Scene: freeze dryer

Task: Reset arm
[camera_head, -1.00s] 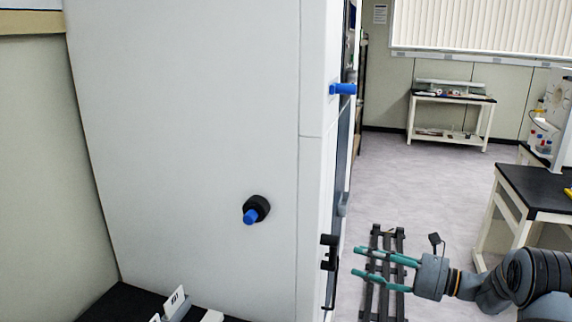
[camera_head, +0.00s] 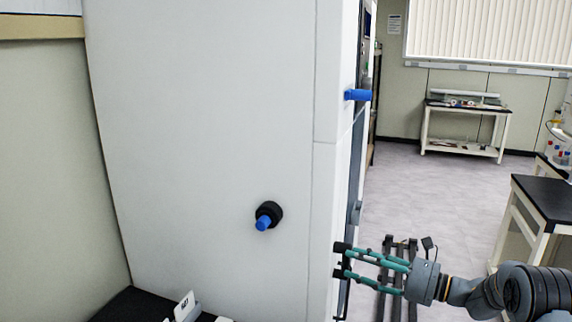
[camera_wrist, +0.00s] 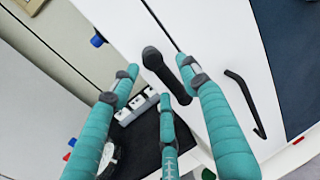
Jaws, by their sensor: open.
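My gripper (camera_head: 345,261) has teal fingers and is open, at the front edge of the tall white freeze dryer (camera_head: 215,120). In the head view its fingertips overlap a black handle (camera_head: 341,248) on the dryer's front edge. In the wrist view my gripper (camera_wrist: 160,88) shows three spread fingers with nothing held between them. The black handle (camera_wrist: 165,74) shows just beyond and between the fingertips there. I cannot tell whether a finger touches it.
A thin black bar (camera_wrist: 245,103) is on the white panel. Blue-tipped knobs stick out of the dryer's side (camera_head: 266,217) and front (camera_head: 358,95). A black bench (camera_head: 130,306) with white labelled items is at lower left. Grey floor (camera_head: 440,195) lies open beyond, with tables at right.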

